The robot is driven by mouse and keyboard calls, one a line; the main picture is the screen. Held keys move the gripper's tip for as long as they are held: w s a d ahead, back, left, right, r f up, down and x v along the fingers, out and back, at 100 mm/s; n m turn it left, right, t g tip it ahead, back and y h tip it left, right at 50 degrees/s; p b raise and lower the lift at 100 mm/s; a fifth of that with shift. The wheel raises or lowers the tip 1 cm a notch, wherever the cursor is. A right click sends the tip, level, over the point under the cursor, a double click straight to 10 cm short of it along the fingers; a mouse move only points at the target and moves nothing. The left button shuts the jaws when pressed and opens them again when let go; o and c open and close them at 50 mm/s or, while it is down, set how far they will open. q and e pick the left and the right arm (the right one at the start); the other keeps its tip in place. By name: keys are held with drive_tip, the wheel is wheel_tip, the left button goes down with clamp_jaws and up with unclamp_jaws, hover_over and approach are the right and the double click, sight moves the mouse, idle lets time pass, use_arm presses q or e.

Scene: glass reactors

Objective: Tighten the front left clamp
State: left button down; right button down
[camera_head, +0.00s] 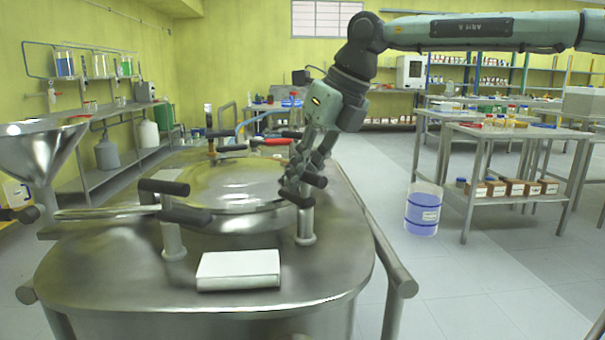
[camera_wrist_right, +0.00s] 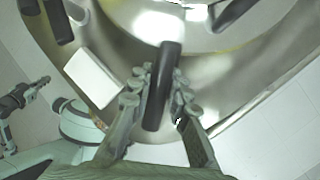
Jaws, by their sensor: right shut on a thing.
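The round steel reactor lid (camera_head: 232,186) is in the middle of the head view. The front left clamp (camera_head: 172,238) stands at its near left edge, a metal post with black bars; no gripper is at it. My right gripper (camera_head: 300,180) is at the front right clamp (camera_head: 306,228), right of the lid. In the wrist view my right gripper (camera_wrist_right: 160,100) has its fingers closed on both sides of that clamp's black handle (camera_wrist_right: 168,65). My left gripper (camera_wrist_right: 22,97) appears small at the left of the wrist view; its fingers are unclear.
A white box (camera_head: 238,270) lies on the steel reactor top (camera_head: 130,285) between the front clamps. A metal funnel (camera_head: 40,150) stands at the left. A side rail (camera_head: 375,235) runs along the right edge. Red-handled clamp parts (camera_head: 272,142) are behind the lid.

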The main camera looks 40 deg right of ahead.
drive_tip(key=c, duration=1.4)
unclamp_jaws()
drive_tip(key=shift+s+a+f, duration=0.1)
drive_tip(key=shift+s+f, duration=0.1)
drive_tip(key=shift+f, duration=0.15)
drive_tip(key=shift+r, duration=0.15)
drive_tip(key=shift+r, duration=0.25)
drive_tip(key=v, duration=1.1)
drive_tip(key=shift+s+r, duration=0.15)
drive_tip(key=shift+r, duration=0.05)
